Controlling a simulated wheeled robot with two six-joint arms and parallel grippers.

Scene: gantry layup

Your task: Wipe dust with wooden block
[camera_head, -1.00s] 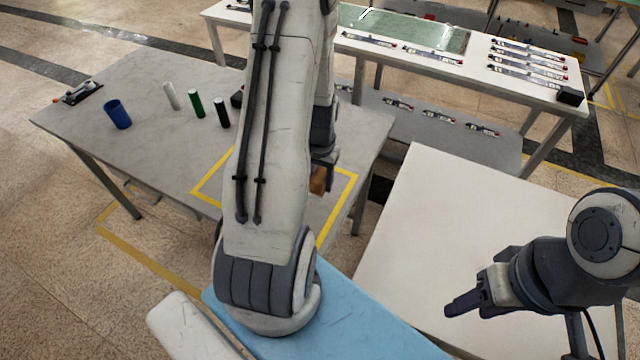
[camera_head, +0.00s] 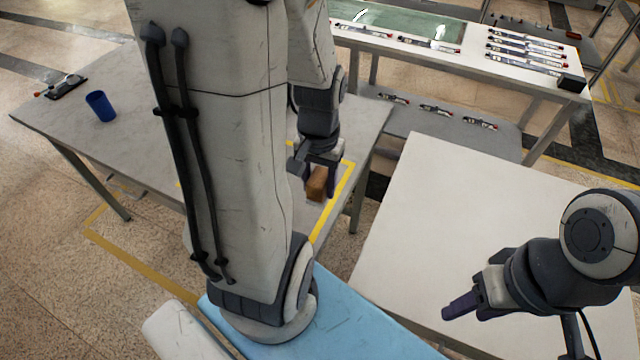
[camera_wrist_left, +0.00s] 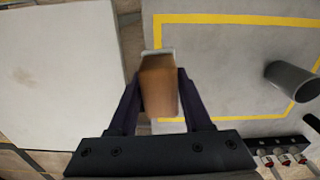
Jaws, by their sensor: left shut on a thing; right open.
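My left gripper (camera_head: 318,180) is shut on a brown wooden block (camera_head: 317,184) over the right part of the grey table (camera_head: 60,125). In the left wrist view, the block (camera_wrist_left: 158,88) sits between the two dark fingers of the gripper (camera_wrist_left: 158,95). A pale edge shows behind the block there. I cannot tell whether the block touches the tabletop. A yellow outline (camera_head: 331,213) marks an area on the table, partly hidden by my left arm. I cannot make out dust clearly. My right gripper (camera_head: 462,304) is open and empty over the white table.
The white table (camera_head: 470,205) is bare. A bench (camera_head: 470,66) with several parts is behind.

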